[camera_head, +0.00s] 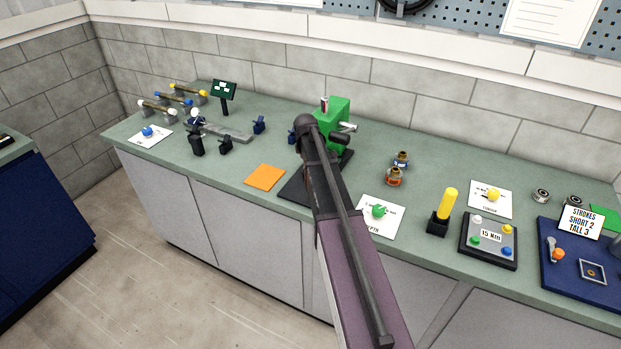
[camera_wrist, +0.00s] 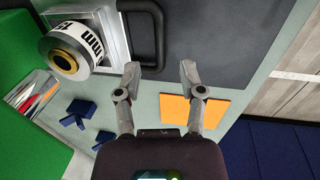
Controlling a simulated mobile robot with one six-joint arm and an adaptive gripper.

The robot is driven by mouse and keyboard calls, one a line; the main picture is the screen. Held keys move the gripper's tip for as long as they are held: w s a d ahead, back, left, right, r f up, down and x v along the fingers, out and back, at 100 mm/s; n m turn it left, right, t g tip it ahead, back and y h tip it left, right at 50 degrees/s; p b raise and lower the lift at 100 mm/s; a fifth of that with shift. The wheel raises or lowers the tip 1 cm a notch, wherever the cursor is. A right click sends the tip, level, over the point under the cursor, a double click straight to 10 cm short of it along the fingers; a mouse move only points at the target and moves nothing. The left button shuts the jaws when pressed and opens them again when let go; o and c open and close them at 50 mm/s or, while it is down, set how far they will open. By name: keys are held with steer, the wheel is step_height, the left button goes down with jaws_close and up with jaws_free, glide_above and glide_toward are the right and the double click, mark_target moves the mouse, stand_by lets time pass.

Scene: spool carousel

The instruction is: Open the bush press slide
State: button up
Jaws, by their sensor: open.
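The green bush press (camera_head: 341,111) stands at the back of the bench, partly behind my arm. In the wrist view its green body (camera_wrist: 22,60) fills the left side. A grey slide block (camera_wrist: 108,22) carries a black bow-shaped handle (camera_wrist: 158,38). A white-and-gold cylinder with black lettering (camera_wrist: 72,52) sits beside it. My gripper (camera_wrist: 160,72) is open and empty, with the lower end of the handle appearing just ahead of and between its fingertips. I cannot tell whether they touch. In the head view my arm hides the gripper and handle.
An orange mat (camera_head: 265,177) lies left of the dark press base (camera_head: 293,189); it also shows in the wrist view (camera_wrist: 200,110). Blue pieces (camera_wrist: 78,114) lie near the press. A white card with a green knob (camera_head: 380,213) and a yellow cylinder (camera_head: 447,204) stand to the right.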

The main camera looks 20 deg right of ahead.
steer(key=shift+w+d+f+b, duration=0.1)
steer(key=shift+d+f+b, duration=0.05)
steer(key=shift+f+b, duration=0.8)
steer(key=shift+w+d+f+b, duration=0.1)
steer(key=shift+d+f+b, duration=0.05)
steer(key=shift+f+b, duration=0.7)
steer(key=shift+f, duration=0.15)
jaws_close()
